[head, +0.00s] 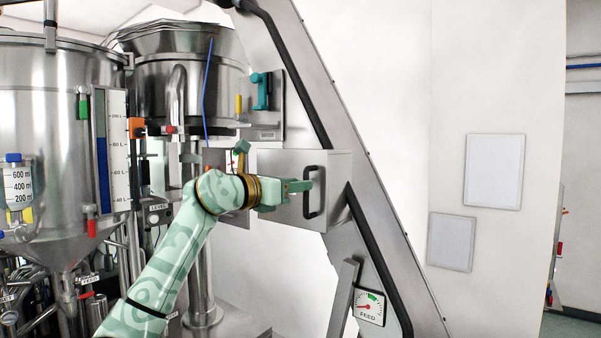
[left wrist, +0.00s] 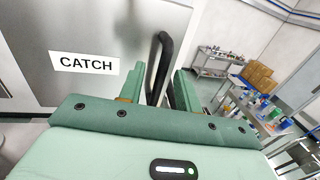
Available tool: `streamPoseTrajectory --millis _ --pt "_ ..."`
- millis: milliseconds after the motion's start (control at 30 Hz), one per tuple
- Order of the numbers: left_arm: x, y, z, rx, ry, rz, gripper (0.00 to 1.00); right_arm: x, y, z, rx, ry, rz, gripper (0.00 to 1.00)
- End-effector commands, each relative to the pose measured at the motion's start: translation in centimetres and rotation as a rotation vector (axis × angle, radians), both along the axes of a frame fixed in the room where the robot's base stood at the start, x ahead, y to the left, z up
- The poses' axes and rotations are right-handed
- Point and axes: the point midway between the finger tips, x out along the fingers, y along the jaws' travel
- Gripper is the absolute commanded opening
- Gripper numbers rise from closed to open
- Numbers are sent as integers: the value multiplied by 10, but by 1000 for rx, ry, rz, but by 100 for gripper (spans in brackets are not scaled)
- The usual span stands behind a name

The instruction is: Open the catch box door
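The catch box (head: 280,163) is a grey metal box on the slanted conveyor frame. Its door face carries a black bar handle (head: 312,192) near the right edge and looks flush with the box. In the left wrist view the door shows a CATCH label (left wrist: 86,64), with the handle (left wrist: 163,62) to its right. My left gripper (head: 299,186) is at the door, its fingertips near the handle. In the left wrist view the gripper (left wrist: 158,88) has its fingers apart, with the handle between them in the picture; contact cannot be made out. My right gripper is not in view.
The slanted conveyor frame (head: 375,215) runs behind the box. A FEED gauge (head: 369,306) is below it, and a panel with a teal handle (head: 261,92) is above. Steel tanks (head: 60,100) stand left. The wrist view shows a table (left wrist: 245,112) with boxes.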

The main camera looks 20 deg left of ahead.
Motion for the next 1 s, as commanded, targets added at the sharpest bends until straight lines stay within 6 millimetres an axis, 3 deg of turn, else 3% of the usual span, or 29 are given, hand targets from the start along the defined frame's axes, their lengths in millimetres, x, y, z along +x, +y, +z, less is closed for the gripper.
streamPoseTrajectory --millis 200,467,600,1000 --pt "15 -10 1 -1 -1 -1 34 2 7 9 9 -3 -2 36" --pt "17 -10 0 -1 -1 0 34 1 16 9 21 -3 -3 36" --pt "17 -10 0 -1 -1 0 0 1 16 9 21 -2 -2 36" --pt "8 0 0 0 -4 -18 0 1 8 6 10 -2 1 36"
